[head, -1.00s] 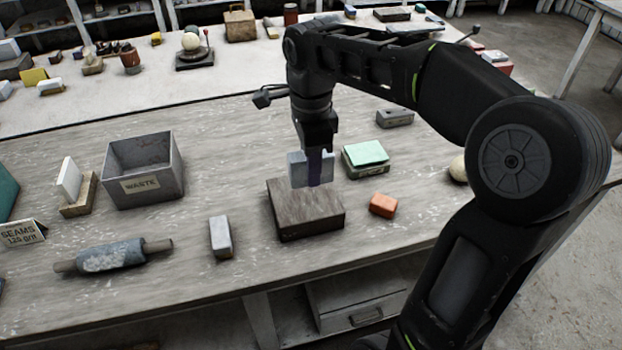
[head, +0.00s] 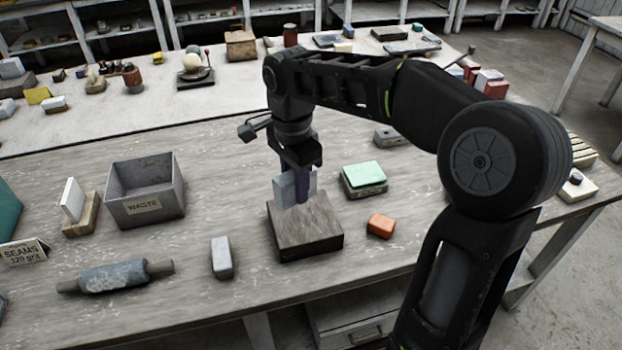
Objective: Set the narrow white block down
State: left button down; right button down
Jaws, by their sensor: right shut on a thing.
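My right gripper (head: 303,187) points down over the dark brown block (head: 307,228) on the workbench. It is shut on a pale grey-white block (head: 284,191), which looks like the narrow white block. A dark finger covers the middle of it. The held block's lower edge is at or just above the brown block's top, toward its back left; I cannot tell whether they touch. My left gripper is not in view.
A green-topped block (head: 363,178) and an orange block (head: 381,225) stand close on the right. The WASTE bin (head: 146,192) stands further left. Bare bench lies in front.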

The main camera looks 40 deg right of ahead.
jog(key=w+a+f+n+p, duration=0.1)
jog(key=w+a+n+p, duration=0.7)
jog(key=n, duration=0.9)
jog(key=a, duration=0.2)
jog(key=shift+a+f+n, duration=0.15)
jog(key=shift+a+n, duration=0.15)
jog(key=shift+n, duration=0.1)
